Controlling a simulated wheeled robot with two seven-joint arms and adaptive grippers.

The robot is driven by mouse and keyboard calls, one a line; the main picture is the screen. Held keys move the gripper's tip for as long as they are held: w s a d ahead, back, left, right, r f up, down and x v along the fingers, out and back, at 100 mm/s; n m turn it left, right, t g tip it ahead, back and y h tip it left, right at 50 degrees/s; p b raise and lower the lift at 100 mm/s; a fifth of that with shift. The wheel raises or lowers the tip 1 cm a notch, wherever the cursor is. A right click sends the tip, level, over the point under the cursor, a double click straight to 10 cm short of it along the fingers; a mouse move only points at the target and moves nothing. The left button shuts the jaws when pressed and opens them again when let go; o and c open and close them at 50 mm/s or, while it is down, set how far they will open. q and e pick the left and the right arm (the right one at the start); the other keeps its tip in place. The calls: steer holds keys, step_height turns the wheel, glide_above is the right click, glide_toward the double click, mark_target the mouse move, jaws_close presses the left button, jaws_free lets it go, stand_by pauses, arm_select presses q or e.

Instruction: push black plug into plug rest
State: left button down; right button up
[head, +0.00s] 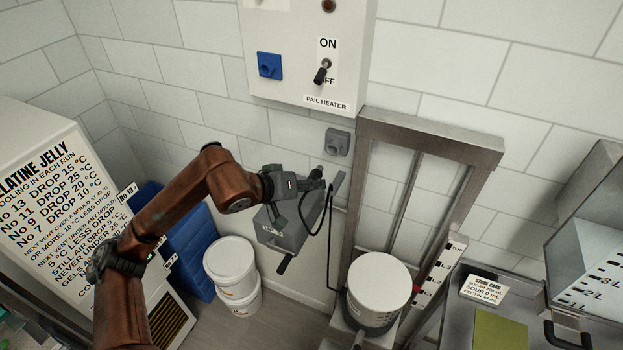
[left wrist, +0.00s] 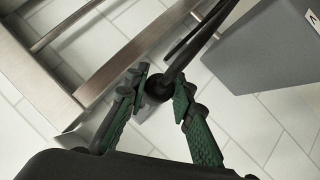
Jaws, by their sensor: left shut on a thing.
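The black plug (head: 316,174) is at the tip of my left gripper (head: 307,185), which is shut on it in front of the tiled wall. In the left wrist view, the plug (left wrist: 160,84) sits between the two green-padded fingers of the left gripper (left wrist: 160,92). A black cable (head: 329,225) loops down from the plug towards the white-lidded pail. A grey wall fitting (head: 337,141), which looks like the plug rest, is just above and right of the plug. The plug appears apart from it in the head view. My right gripper is not in view.
A blue socket (head: 269,66) is on the white heater panel (head: 300,88) above. A grey box (head: 287,232) is below the gripper. A metal frame (head: 431,132) stands close right, with a lidded pail (head: 379,282) at its foot. White buckets (head: 231,262) stand lower left.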

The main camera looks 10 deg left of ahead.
mark_target(322, 169)
arm_select(q)
steer(key=shift+w+d+r, duration=0.1)
steer(key=shift+d+r, duration=0.05)
steer(key=shift+r, duration=0.3)
steer(key=shift+r+m, duration=0.1)
steer(key=shift+m, duration=0.2)
steer(key=shift+h+b, duration=0.3)
steer(key=shift+b, duration=0.4)
steer(key=w, duration=0.3)
steer(key=shift+w+d+b, duration=0.35)
steer(key=shift+d, duration=0.05)
steer(key=shift+w+d, duration=0.2)
steer(key=shift+w, duration=0.9)
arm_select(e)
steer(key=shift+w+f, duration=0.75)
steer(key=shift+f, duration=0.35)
arm_select(q)
steer(key=shift+w, duration=0.1)
